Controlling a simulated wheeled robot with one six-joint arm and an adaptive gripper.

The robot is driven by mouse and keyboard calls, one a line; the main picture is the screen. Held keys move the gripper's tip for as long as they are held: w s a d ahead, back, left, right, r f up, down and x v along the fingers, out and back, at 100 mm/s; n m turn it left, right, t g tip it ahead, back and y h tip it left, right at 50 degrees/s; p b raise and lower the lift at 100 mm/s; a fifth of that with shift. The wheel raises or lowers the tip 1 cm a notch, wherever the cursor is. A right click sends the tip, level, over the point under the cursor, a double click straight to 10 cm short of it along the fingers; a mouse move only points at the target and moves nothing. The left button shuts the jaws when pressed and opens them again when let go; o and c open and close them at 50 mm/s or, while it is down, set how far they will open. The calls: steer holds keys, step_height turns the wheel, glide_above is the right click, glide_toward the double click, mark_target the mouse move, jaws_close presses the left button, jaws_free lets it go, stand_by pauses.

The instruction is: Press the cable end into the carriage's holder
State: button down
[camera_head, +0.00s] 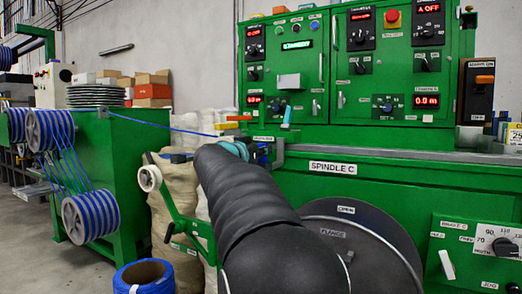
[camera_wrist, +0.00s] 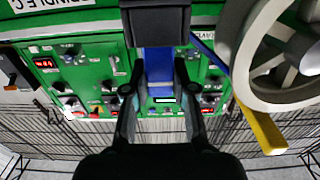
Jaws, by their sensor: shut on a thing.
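The blue cable (camera_head: 165,125) runs from the left-hand stand across to my gripper (camera_head: 250,150), in front of the green machine. My arm hides most of the gripper in the head view. In the wrist view my gripper (camera_wrist: 157,88) has its two dark fingers around a blue piece (camera_wrist: 158,62), which I take to be the cable end. A dark block (camera_wrist: 155,22) lies just beyond the blue piece. It may be the carriage's holder; I cannot tell whether they touch.
A large grey wheel (camera_wrist: 262,50) with a yellow bar (camera_wrist: 262,130) is close on the right in the wrist view. A small pale roller (camera_head: 149,178) on a green arm stands left of my arm. A round dark flange (camera_head: 350,225) is at right. Blue spools (camera_head: 90,215) hang left.

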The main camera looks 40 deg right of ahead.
steer(key=shift+f, duration=0.45)
stand_by(0.4)
steer(key=c, duration=0.9)
jaws_free()
steer(key=shift+o, duration=0.2)
steer(key=p+v, duration=0.1)
steer(key=v, duration=0.7)
stand_by(0.6)
